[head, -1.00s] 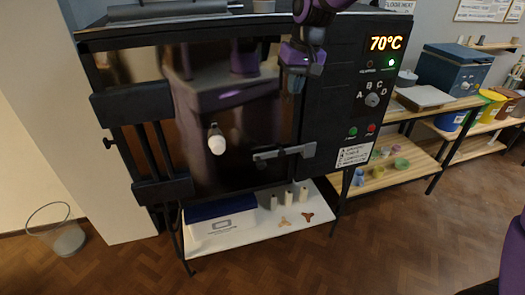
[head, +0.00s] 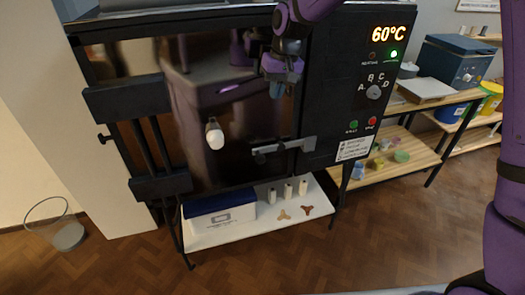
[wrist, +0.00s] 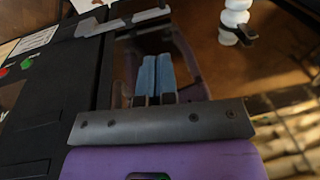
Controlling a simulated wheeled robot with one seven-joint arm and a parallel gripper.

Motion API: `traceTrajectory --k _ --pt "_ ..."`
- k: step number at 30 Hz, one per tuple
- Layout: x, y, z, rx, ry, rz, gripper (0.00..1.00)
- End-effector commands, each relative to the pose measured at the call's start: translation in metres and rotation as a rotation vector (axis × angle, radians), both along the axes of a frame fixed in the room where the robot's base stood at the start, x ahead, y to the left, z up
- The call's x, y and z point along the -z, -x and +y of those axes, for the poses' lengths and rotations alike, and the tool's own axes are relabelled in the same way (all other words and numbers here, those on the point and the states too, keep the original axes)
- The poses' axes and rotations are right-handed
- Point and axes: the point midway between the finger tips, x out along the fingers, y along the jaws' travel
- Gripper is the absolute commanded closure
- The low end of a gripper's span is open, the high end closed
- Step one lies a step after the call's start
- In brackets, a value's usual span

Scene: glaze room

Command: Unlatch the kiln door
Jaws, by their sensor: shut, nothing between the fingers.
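The black kiln's door (head: 245,125) is shut, with a glossy dark front that reflects purple shapes. A grey metal latch bar (head: 283,146) lies roughly level across the seam between the door's right edge and the control side; it also shows in the wrist view (wrist: 122,23). A white knobbed handle (head: 214,135) sticks out of the door left of the latch; it is at the top right in the wrist view (wrist: 235,18). My gripper (head: 279,90) is shut and empty, above the latch and apart from it. Its blue fingertips (wrist: 156,75) lie side by side.
The kiln's panel (head: 374,85) reads 60°C, with a green lamp lit. Below the kiln, a white shelf (head: 240,232) holds a blue-lidded box and small props. A wooden shelf unit (head: 410,165) stands at right, a wire bin (head: 68,236) at left. Floor in front is clear.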

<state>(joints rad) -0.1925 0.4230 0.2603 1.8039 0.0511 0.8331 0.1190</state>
Motion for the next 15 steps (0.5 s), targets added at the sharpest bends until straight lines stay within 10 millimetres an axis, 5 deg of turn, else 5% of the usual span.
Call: traceTrajectory --k 15 --pt "0.097 -0.001 0.017 -0.002 0.001 0.004 1.0"
